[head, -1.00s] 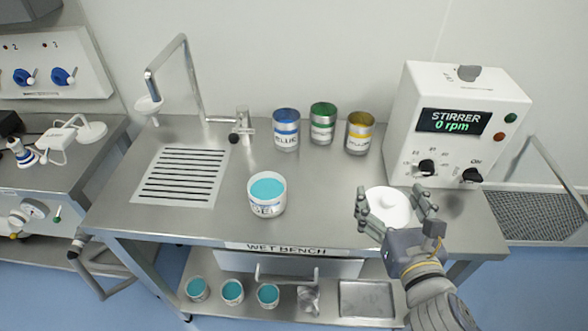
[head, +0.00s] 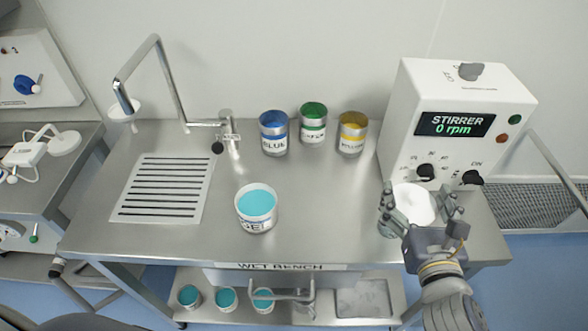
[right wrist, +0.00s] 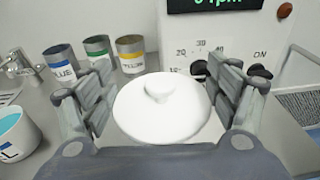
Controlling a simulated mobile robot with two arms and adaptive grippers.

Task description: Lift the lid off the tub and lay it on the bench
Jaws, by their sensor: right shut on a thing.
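The white tub (head: 256,224), labelled GEL, stands open near the middle of the bench (head: 310,215), with teal contents showing at its top. The round white lid (head: 418,204) is off the tub, at the right of the bench in front of the stirrer. My right gripper (head: 420,207) is shut on the lid, with a finger on each side of it. In the right wrist view the lid (right wrist: 161,112), with its knob up, lies between the two fingers. I cannot tell whether the lid touches the bench. My left gripper is not in view.
The stirrer (head: 452,118), reading 0 rpm, stands just behind the lid. Blue (head: 274,140), green (head: 312,128) and yellow (head: 352,138) tins stand at the back. A tap (head: 228,130) and drain grille (head: 160,188) are at the left. Bench between tub and lid is clear.

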